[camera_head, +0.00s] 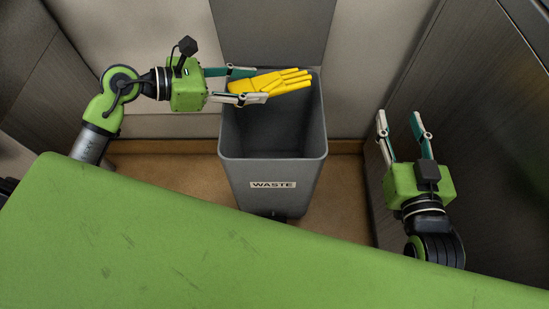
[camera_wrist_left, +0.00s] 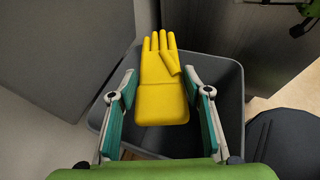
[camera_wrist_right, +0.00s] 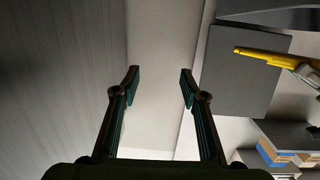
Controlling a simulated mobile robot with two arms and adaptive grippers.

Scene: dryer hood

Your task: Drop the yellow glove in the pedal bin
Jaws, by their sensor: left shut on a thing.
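The yellow glove (camera_head: 280,83) is held level, fingers pointing right, over the open mouth of the grey pedal bin (camera_head: 272,185), near its back edge. My left gripper (camera_head: 252,85) is shut on the glove's cuff. In the left wrist view, the glove (camera_wrist_left: 163,100) lies between the two fingers, with the bin's interior and rim (camera_wrist_left: 236,85) below it. The bin's lid (camera_head: 270,30) stands raised at the back. Part of the glove also shows in the right wrist view (camera_wrist_right: 265,54). My right gripper (camera_head: 398,118) is open and empty, right of the bin.
A dark wood panel (camera_head: 480,110) stands along the right, close to my right gripper. Brown floor (camera_head: 180,175) is clear left of the bin.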

